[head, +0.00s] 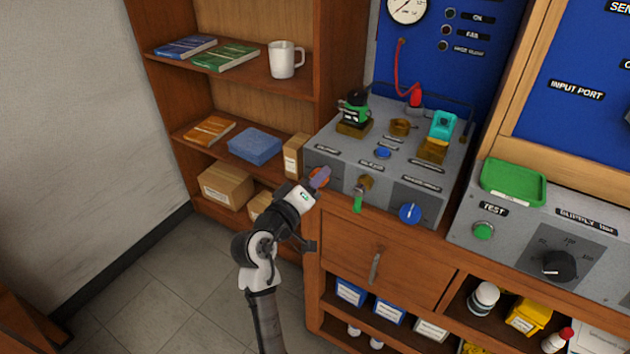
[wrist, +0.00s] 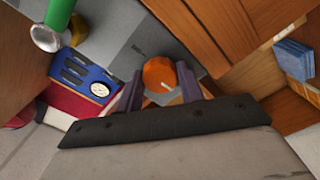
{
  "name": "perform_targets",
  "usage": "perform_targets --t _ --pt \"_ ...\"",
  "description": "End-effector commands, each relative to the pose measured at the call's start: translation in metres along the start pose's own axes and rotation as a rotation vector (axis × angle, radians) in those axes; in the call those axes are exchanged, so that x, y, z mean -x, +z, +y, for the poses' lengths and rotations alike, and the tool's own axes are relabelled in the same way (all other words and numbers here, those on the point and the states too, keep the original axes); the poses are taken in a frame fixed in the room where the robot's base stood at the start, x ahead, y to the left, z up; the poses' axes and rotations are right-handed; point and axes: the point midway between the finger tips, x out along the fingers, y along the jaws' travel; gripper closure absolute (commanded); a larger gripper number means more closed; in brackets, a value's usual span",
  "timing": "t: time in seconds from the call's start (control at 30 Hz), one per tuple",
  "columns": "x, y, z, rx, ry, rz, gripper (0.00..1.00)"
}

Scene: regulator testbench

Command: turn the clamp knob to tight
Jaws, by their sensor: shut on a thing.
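The clamp knob is the round orange knob (wrist: 157,74) with a small pale mark, on the sloped front of the grey testbench (head: 342,172) at its left end. My gripper (head: 320,178) reaches it from the front left. In the wrist view the purple fingers of my gripper (wrist: 160,88) stand on both sides of the knob, shut on it. In the head view the fingers hide most of the knob. I cannot read which way its mark counts as tight.
A green-handled lever (head: 358,201) and a blue knob (head: 410,213) sit to the right on the same front face. A wooden drawer (head: 350,246) lies below. A bookshelf (head: 232,88) stands close on the left. The floor (head: 150,285) in front is clear.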

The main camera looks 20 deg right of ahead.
Motion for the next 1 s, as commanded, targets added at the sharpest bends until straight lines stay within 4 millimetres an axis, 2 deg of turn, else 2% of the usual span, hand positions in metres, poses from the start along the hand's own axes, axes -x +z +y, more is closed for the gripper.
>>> perform_targets --t 0.37,1.0 --pt "0.0001 0.0022 -0.0028 -0.126 0.002 0.000 0.85" --pt "0.0006 0.0029 -0.0043 -0.710 0.000 0.001 0.85"
